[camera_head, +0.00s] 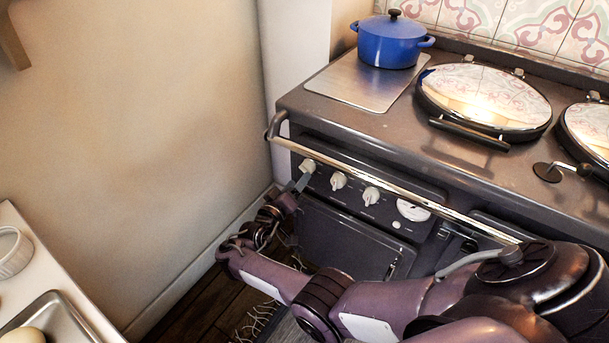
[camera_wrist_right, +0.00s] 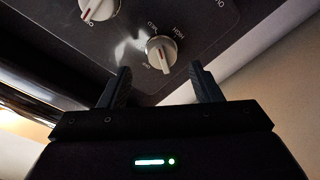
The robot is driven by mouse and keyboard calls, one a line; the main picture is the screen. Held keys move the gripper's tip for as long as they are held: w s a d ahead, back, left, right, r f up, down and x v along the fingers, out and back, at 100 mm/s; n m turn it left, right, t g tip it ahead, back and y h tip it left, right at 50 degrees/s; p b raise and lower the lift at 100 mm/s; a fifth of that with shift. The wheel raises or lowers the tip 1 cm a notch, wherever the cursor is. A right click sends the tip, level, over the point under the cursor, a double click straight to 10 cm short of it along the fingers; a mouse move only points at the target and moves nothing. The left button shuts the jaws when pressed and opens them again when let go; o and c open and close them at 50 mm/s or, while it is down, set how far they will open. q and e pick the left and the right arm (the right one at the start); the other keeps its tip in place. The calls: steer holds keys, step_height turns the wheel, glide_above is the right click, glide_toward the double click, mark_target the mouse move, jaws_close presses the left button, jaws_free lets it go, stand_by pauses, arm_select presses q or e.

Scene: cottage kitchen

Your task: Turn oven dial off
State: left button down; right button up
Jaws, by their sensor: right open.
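Several pale dials sit on the dark oven front panel. The leftmost dial (camera_head: 307,166) is beside my right gripper (camera_head: 301,183), which reaches in low from the right. In the right wrist view this dial (camera_wrist_right: 161,53) shows a red pointer line, with OFF and HIGH printed around it. My open right gripper (camera_wrist_right: 161,72) has one finger to each side of the dial, with gaps between; contact is not visible. A second dial (camera_wrist_right: 100,9) is at the top left of that view. My left gripper is not in view.
A metal rail (camera_head: 400,187) runs across the oven front above the dials. A blue pot (camera_head: 392,43) stands on the cooker top beside round lids (camera_head: 484,95). The wall (camera_head: 140,120) is close to the left. A counter (camera_head: 70,285) is at lower left.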

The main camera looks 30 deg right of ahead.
mark_target(307, 168)
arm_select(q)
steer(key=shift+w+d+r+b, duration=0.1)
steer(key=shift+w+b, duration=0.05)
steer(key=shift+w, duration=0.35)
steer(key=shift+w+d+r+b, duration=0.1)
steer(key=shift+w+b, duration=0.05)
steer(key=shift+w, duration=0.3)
arm_select(e)
steer(key=x, duration=0.5)
steer(key=shift+w+f, duration=0.1)
steer(key=c, duration=1)
